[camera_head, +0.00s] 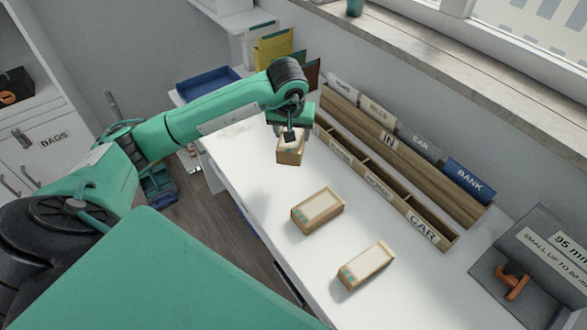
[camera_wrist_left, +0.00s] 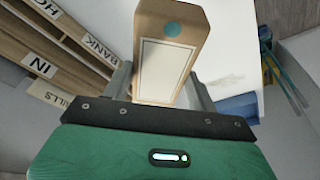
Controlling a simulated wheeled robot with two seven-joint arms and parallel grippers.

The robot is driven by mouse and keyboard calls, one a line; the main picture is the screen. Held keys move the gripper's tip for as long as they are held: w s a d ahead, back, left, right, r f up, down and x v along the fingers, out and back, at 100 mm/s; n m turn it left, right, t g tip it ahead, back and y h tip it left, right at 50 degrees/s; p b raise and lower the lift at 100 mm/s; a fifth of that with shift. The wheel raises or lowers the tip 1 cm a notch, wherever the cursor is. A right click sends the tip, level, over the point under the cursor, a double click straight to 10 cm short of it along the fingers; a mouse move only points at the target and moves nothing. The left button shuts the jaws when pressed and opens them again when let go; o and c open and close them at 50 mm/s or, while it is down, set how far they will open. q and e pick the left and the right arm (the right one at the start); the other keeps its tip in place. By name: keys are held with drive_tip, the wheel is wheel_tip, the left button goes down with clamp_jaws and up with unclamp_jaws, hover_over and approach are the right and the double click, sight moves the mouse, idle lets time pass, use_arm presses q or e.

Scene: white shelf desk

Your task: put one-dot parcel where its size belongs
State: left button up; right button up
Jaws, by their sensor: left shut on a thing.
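My left gripper (camera_head: 291,138) is shut on a brown cardboard parcel (camera_head: 290,157), which looks held above the white desk (camera_head: 235,150). In the left wrist view this parcel (camera_wrist_left: 168,28) sits between the fingers, with one teal dot and a blank pale label on its face. Two other brown parcels lie on the desk: one near the middle (camera_head: 318,212) and one closer to the front (camera_head: 366,266). My right gripper is not in view.
A wooden sorter (camera_head: 375,185) with labelled slots, including IN, BANK and CAR, runs along the wall side. A grey board (camera_head: 530,262) reading "95 mm" and "SMALL UP TO 80" with an orange handle (camera_head: 511,283) stands right. A blue tray (camera_head: 208,83) lies at the far end.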

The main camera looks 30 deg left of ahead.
use_arm(q)
wheel_tip(320, 180, down, 14)
drive_tip(key=p, duration=0.2)
drive_tip(key=shift+f+p, duration=0.15)
drive_tip(key=shift+p, duration=0.2)
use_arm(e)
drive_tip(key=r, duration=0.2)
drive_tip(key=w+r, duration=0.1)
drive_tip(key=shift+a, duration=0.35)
use_arm(q)
drive_tip(key=shift+f+b, duration=0.2)
drive_tip(key=shift+b, duration=0.1)
drive_tip(key=o, duration=1.2)
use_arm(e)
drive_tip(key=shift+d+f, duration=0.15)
